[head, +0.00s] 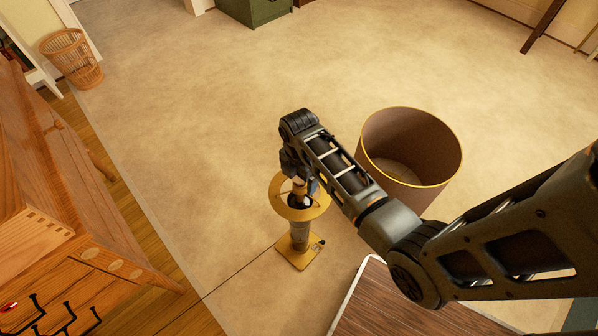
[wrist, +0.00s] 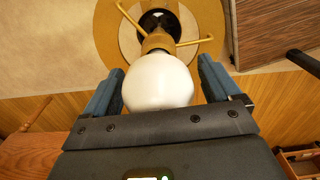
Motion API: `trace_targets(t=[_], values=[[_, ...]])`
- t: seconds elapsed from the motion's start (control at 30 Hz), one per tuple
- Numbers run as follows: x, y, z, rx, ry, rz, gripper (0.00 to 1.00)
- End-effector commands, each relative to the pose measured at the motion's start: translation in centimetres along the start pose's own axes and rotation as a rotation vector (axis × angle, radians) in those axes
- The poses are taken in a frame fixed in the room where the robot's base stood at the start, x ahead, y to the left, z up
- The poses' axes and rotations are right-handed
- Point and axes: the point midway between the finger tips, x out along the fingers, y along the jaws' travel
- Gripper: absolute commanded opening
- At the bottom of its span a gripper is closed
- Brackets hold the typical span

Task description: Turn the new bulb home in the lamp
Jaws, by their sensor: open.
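The lamp (head: 299,237) stands upright on the floor, with a square yellow base, a grey column and a wide yellow ring near its top. My gripper (head: 304,188) is over the top of the lamp, pointing down at it. In the wrist view the white round bulb (wrist: 158,82) sits between the two blue fingers of my gripper (wrist: 160,76). The fingers are open, one on each side of the bulb, close to it. The bulb's neck meets the brass-coloured lamp top (wrist: 157,42), where two yellow arms spread out. The threads are hidden. The bulb is not clear in the head view.
A brown open drum with a gold rim (head: 432,160), perhaps a lampshade, stands right of the lamp. A dark wooden surface (head: 385,308) is at the front. A wooden desk (head: 60,190) is at left, a wicker basket (head: 75,62) behind. A cord crosses the floor.

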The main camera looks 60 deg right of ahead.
Motion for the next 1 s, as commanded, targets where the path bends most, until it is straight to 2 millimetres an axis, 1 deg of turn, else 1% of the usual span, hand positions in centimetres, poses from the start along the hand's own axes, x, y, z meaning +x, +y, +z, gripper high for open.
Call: trace_targets(t=[0.23, 0.67, 0.83, 1.0], values=[[0.04, 0.01, 0.00, 0.000, 0.000, 0.000, 0.89], [0.02, 0.01, 0.00, 0.000, 0.000, 0.000, 0.48], [-0.12, 0.01, -0.04, 0.032, 0.000, -0.001, 0.47], [-0.23, -0.01, -0.04, 0.154, 0.000, -0.001, 0.47]])
